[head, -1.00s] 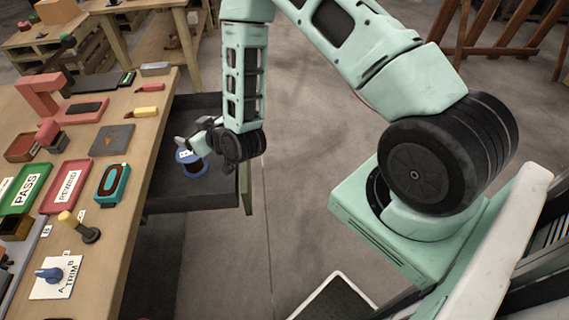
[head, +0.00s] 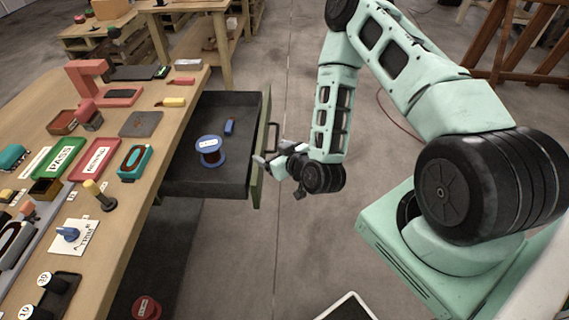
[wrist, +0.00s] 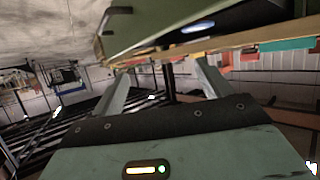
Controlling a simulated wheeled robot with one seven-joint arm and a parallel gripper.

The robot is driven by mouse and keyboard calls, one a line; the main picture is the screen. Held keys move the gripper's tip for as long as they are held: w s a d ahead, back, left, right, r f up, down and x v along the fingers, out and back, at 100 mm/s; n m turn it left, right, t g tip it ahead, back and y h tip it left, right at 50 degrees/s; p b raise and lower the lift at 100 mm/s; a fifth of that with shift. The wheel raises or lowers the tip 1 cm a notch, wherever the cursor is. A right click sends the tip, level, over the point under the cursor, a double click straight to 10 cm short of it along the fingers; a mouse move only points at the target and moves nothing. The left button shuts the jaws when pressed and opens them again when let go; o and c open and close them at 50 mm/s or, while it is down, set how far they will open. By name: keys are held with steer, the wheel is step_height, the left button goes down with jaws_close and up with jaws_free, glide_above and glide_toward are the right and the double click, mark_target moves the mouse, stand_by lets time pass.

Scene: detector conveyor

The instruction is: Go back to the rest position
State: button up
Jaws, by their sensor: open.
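My gripper (head: 264,163) is at the front of the pulled-out drawer (head: 179,186), close to the drawer's handle (head: 274,136) in the head view. Whether it touches the drawer front cannot be told. Its two fingers (wrist: 162,88) stand apart with nothing between them in the wrist view. The drawer's green front and its handle (wrist: 104,28) show at the top of the wrist view. Inside the drawer are a blue spool (head: 209,152) and a small blue piece (head: 229,126).
The wooden bench (head: 127,208) runs along the left, with PASS (head: 59,160) and REWIND (head: 95,158) trays, a red clamp-shaped stand (head: 92,80) and a TRIM knob (head: 68,234) on it. A red spool (head: 146,308) lies below.

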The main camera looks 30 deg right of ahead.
steer(key=shift+s+d+f+m+h+b, duration=0.15)
steer(key=shift+s+d+f+b, duration=0.3)
steer(key=shift+s+f, duration=0.15)
steer(key=shift+s+d+f+m+h+b, duration=0.15)
steer(key=shift+s+d+f+b, duration=0.25)
steer(key=shift+s+f, duration=0.2)
steer(key=shift+w+a, duration=0.1)
